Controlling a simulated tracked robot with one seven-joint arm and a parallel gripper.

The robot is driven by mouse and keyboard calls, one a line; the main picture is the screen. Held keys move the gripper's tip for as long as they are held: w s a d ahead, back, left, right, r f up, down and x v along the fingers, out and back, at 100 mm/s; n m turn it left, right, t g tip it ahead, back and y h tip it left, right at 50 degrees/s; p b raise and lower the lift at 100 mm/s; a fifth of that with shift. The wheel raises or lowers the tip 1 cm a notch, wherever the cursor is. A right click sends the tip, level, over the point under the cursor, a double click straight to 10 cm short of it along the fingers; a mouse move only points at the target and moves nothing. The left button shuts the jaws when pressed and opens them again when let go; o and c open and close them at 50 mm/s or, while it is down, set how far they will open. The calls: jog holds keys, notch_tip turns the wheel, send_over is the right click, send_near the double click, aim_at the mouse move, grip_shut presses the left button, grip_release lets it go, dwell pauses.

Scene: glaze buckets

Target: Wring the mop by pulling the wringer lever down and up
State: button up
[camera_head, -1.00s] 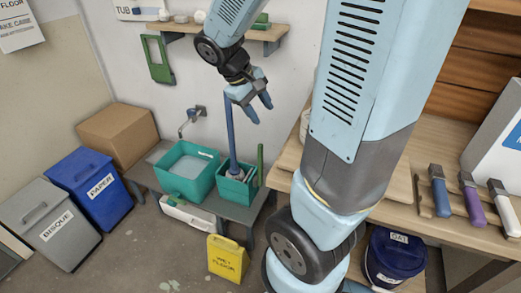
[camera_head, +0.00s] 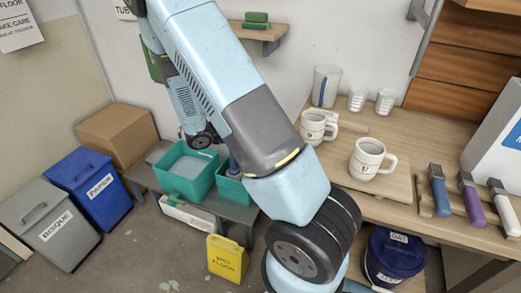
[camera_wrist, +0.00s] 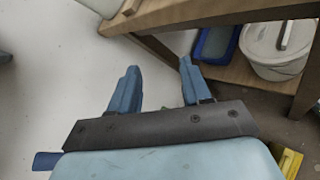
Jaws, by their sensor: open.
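The green mop bucket (camera_head: 232,190) stands on the low bench, to the right of a green basin. My arm covers much of it in the head view. A small blue part (camera_head: 234,167) shows at its top, perhaps the mop. The mop's upper handle and the wringer lever are hidden behind my arm.
A green basin (camera_head: 186,172) and a yellow floor sign (camera_head: 227,258) are close to the bucket. Mugs (camera_head: 370,158) and brushes (camera_head: 440,190) are on the wooden table at right. The wrist view shows a shelf with a blue tub (camera_wrist: 216,45) and a pale bucket (camera_wrist: 276,50).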

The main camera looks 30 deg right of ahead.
jog(key=w+f+n+t, duration=0.3)
jog(key=f+n+t, duration=0.4)
jog(key=f, duration=0.4)
jog(key=w+f+n+t, duration=0.3)
jog(key=f+n+t, duration=0.2)
jog(key=f+n, duration=0.45)
jog(key=w+d+f+m, duration=0.1)
jog(key=w+d, duration=0.7)
jog(key=d, duration=0.2)
jog(key=shift+d, duration=0.2)
jog(key=shift+m, duration=0.25)
jog(key=shift+c, duration=0.5)
jog(key=shift+s, duration=0.1)
grip_shut()
